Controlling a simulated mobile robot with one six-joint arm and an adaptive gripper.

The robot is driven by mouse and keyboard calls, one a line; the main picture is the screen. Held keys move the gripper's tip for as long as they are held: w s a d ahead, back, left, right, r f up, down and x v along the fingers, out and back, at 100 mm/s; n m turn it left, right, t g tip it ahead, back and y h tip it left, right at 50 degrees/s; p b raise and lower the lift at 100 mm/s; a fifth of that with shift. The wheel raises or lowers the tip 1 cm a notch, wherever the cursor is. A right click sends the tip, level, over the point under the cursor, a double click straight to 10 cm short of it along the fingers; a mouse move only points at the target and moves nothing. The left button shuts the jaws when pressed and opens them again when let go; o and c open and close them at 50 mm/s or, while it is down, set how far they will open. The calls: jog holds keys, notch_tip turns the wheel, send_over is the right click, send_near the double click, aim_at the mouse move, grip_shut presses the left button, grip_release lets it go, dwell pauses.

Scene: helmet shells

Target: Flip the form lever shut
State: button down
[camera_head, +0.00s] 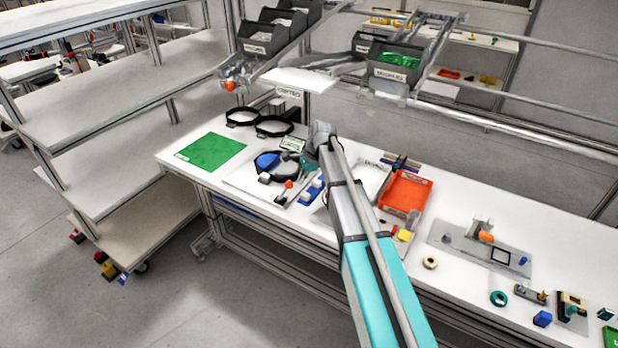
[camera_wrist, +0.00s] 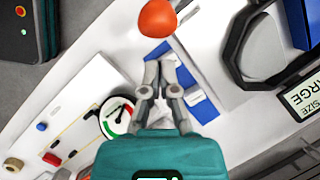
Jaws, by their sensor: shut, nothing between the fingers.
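The form is a black ring (camera_head: 258,172) on the white table, with a blue piece inside its left part; part of the ring also shows at the right of the wrist view (camera_wrist: 232,50). The lever's orange-red ball knob (camera_head: 289,184) sits at the front of the form. In the wrist view the knob (camera_wrist: 157,18) is at the top, beyond my fingertips. My gripper (camera_wrist: 161,62) is shut and empty, its tips apart from the knob in the picture. The lever's arm is mostly hidden.
A size label (camera_wrist: 303,100) stands by the ring. A round gauge (camera_wrist: 117,117) is on a white panel. An orange tray (camera_head: 405,193) lies right of my arm, a green mat (camera_head: 211,151) at the left.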

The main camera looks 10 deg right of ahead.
jog(key=shift+s+a, duration=0.15)
jog(key=shift+a, duration=0.35)
jog(key=shift+w+d+r, duration=0.1)
jog(key=shift+w+r, duration=0.05)
jog(key=shift+w, duration=0.05)
